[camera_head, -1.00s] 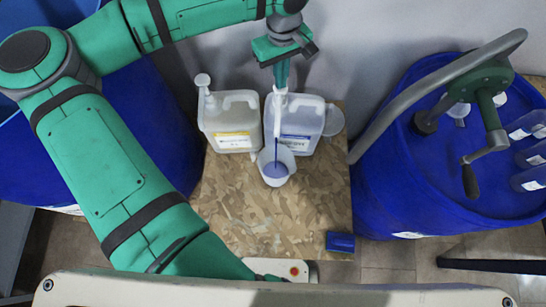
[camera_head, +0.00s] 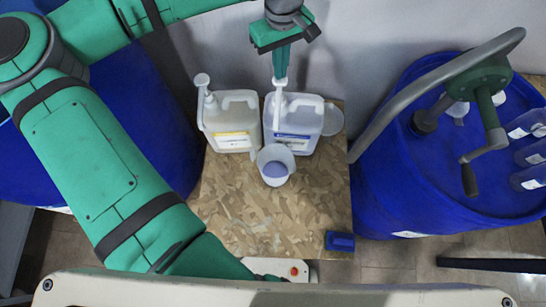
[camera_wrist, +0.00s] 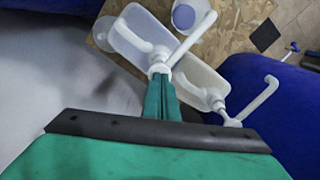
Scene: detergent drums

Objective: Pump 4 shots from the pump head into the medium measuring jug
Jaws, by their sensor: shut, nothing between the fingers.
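A white pump head (camera_head: 280,84) stands up from the jug-shaped container with a blue label (camera_head: 299,125). My gripper (camera_head: 281,72) is shut and empty, pointing down right over the pump head. In the wrist view its fingertips (camera_wrist: 159,76) meet the top of the pump head (camera_wrist: 163,66), or lie very close; I cannot tell if they press. The measuring jug (camera_head: 275,158), whitish and open-topped, stands upright in front of the container, under the spout. It holds some blue liquid and also shows in the wrist view (camera_wrist: 187,15). No stream of liquid shows.
A second container with a yellow label (camera_head: 233,127) and its own pump (camera_head: 203,88) stands close on the left. A round pale vessel (camera_head: 333,120) is on the right. A blue drum (camera_head: 430,190) with a crank stands at right.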

